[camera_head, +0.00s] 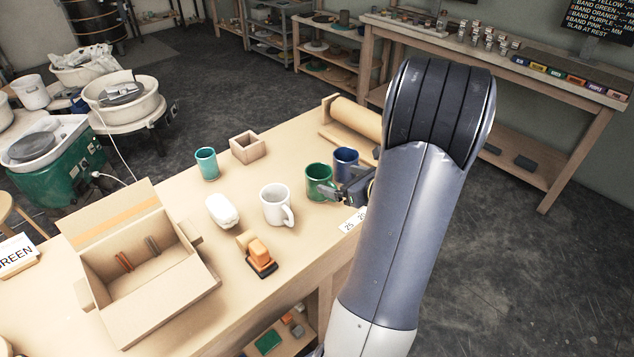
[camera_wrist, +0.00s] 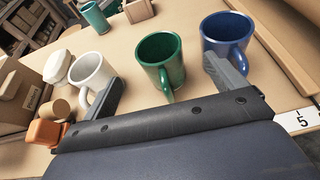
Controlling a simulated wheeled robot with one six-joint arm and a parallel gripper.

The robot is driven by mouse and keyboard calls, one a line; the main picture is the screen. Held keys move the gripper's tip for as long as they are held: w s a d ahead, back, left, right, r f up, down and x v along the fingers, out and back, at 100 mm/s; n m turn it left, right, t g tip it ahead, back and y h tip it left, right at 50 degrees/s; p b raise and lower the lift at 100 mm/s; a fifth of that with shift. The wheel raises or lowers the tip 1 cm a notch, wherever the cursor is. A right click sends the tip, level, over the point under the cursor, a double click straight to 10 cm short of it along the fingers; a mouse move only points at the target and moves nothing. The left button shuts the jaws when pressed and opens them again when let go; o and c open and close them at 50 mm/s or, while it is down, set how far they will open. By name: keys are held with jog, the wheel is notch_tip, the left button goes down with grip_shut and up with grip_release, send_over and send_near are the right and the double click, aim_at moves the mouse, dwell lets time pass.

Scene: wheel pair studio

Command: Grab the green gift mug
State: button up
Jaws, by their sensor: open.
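The green mug (camera_head: 319,184) stands upright on the wooden table, between a white mug (camera_head: 276,205) and a blue mug (camera_head: 345,161). In the wrist view the green mug (camera_wrist: 161,60) is ahead of my open gripper (camera_wrist: 168,80), roughly between the two fingers, with its handle toward the gripper. The left finger is close to the white mug (camera_wrist: 93,73) and the right finger is close to the blue mug (camera_wrist: 228,36). The fingers hold nothing. In the head view my arm hides part of my gripper (camera_head: 346,194).
An open cardboard box (camera_head: 150,270), a white rounded object (camera_head: 222,210), an orange-and-black tool (camera_head: 260,258), a teal cup (camera_head: 206,163) and a small wooden box (camera_head: 247,147) stand on the table. A large roller (camera_head: 355,121) lies at the back. Bare tabletop shows behind the green mug.

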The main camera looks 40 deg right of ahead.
aim_at(311, 170)
jog(key=p+x, duration=0.1)
jog(key=x, duration=0.7)
jog(key=shift+w+a+p, duration=0.1)
jog(key=shift+w+p, duration=0.15)
jog(key=shift+p, duration=0.05)
jog(key=shift+c, duration=0.3)
jog(key=c, duration=1.2)
